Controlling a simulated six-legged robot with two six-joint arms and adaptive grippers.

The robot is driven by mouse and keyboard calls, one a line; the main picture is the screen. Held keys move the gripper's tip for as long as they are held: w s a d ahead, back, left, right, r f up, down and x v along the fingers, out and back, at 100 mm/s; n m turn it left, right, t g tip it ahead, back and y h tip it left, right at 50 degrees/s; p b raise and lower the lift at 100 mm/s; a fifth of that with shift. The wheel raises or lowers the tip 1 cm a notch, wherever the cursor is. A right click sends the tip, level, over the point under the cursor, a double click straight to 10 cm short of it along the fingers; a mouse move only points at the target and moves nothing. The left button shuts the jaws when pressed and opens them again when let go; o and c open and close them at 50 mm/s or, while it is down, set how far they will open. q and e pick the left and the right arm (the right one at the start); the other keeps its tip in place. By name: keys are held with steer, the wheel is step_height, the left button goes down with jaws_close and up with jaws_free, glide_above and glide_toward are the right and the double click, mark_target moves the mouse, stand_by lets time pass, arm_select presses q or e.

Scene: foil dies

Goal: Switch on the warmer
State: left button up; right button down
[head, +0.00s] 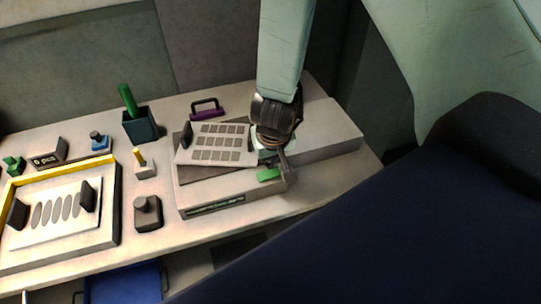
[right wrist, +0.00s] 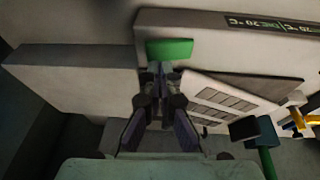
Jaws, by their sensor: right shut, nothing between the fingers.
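The warmer (head: 215,196) is a grey box on the bench with a dark top and a display strip (head: 215,205) on its front. A green switch (head: 269,174) sits at its right front corner; it also shows in the right wrist view (right wrist: 169,49). My right gripper (head: 284,168) is shut and empty, pointing down beside the switch. In the right wrist view its fingertips (right wrist: 158,70) are right at the switch's edge; I cannot tell whether they touch it. A pale plate with grey rectangles (head: 195,157) and a dark handle lies on the warmer. My left gripper is not in view.
A grey block (head: 330,143) adjoins the warmer on the right. A purple handle (head: 207,113) and a dark cup with a green stick (head: 139,126) stand behind. A dark knobbed block (head: 148,214) and a yellow-edged tray (head: 112,210) are to the left.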

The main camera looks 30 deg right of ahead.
mark_target(268, 174)
steer(key=shift+d+f, duration=0.15)
steer(key=shift+f, duration=0.65)
steer(key=shift+f+b, duration=0.2)
steer(key=shift+b, duration=0.4)
steer(key=shift+d+f+y+b, duration=0.25)
steer(key=shift+f+y+b, duration=0.05)
steer(key=shift+y+b, duration=0.25)
steer(key=shift+s+d+r, duration=0.1)
steer(key=shift+s+r, duration=0.05)
steer(key=shift+w+a, duration=0.25)
steer(key=shift+a, duration=0.25)
steer(key=shift+a+r+b, duration=0.15)
steer(key=shift+a+b, duration=0.15)
steer(key=shift+b, duration=0.15)
